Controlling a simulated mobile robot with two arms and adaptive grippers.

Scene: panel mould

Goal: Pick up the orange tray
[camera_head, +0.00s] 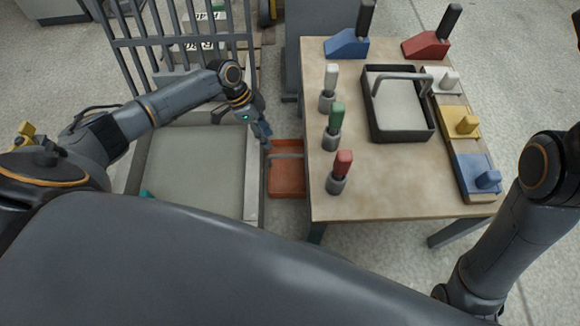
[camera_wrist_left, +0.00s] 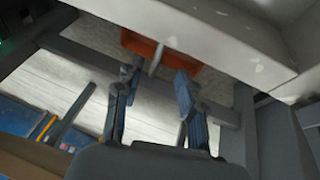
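The orange tray (camera_head: 287,180) sits low in the gap between the grey panel mould and the wooden table. A thin grey handle bar crosses its far part. My left gripper (camera_head: 265,135) hangs at the tray's far left corner in the head view. In the left wrist view its two blue-grey fingers (camera_wrist_left: 159,75) are apart, with nothing gripped. The orange tray also shows there (camera_wrist_left: 190,62), partly hidden by a pale edge. The light handle bar (camera_wrist_left: 156,60) appears between the fingertips; I cannot tell if they touch it. My right gripper is out of view.
The panel mould (camera_head: 190,165) lies left of the gap, with a barred frame behind it. The wooden table (camera_head: 385,185) on the right holds a black tray (camera_head: 403,137), several coloured-handled tools, trowels and blocks. The gap around the orange tray is narrow.

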